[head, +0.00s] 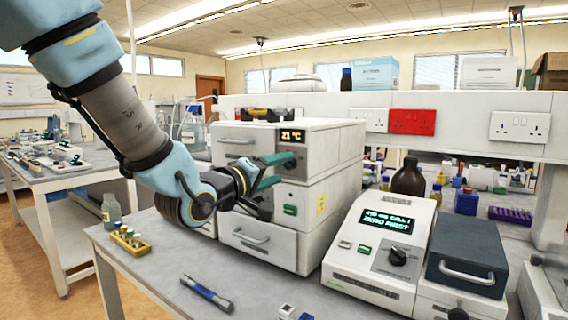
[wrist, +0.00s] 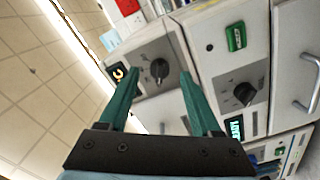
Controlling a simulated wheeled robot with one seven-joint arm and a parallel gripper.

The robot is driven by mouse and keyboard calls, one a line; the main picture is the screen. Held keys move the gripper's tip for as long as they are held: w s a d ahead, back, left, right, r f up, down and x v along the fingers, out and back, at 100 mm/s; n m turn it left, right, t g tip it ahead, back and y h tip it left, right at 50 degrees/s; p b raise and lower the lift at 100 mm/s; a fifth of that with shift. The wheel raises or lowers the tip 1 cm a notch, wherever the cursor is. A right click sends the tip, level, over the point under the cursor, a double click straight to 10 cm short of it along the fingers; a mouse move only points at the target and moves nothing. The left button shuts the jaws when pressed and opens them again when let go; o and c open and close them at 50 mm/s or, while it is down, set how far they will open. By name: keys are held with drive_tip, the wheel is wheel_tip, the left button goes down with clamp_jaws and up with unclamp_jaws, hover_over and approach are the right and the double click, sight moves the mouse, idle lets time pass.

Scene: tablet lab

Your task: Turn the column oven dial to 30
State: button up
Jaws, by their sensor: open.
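The column oven (head: 335,150) is the top white unit of a stack on the bench, with an orange display (head: 292,135) reading 21 °C. Its dark dial (wrist: 159,70) sits on a grey panel in the wrist view, pointer marks too small to read. My gripper (head: 286,169) is open in front of that panel, teal fingers pointing at it. In the wrist view my gripper (wrist: 158,74) has one finger on each side of the dial. Contact cannot be told. In the head view my fingers hide the dial.
A second dial (wrist: 243,94) and a green switch (wrist: 236,37) are on the neighbouring unit. A white instrument (head: 375,245) with a green-lit display stands to the right. A blue-and-grey tool (head: 206,293) and a yellow vial rack (head: 130,241) lie on the bench front.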

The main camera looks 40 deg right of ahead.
sight(288, 164)
drive_tip(key=shift+x, duration=1.25)
drive_tip(key=shift+c, duration=0.3)
clamp_jaws()
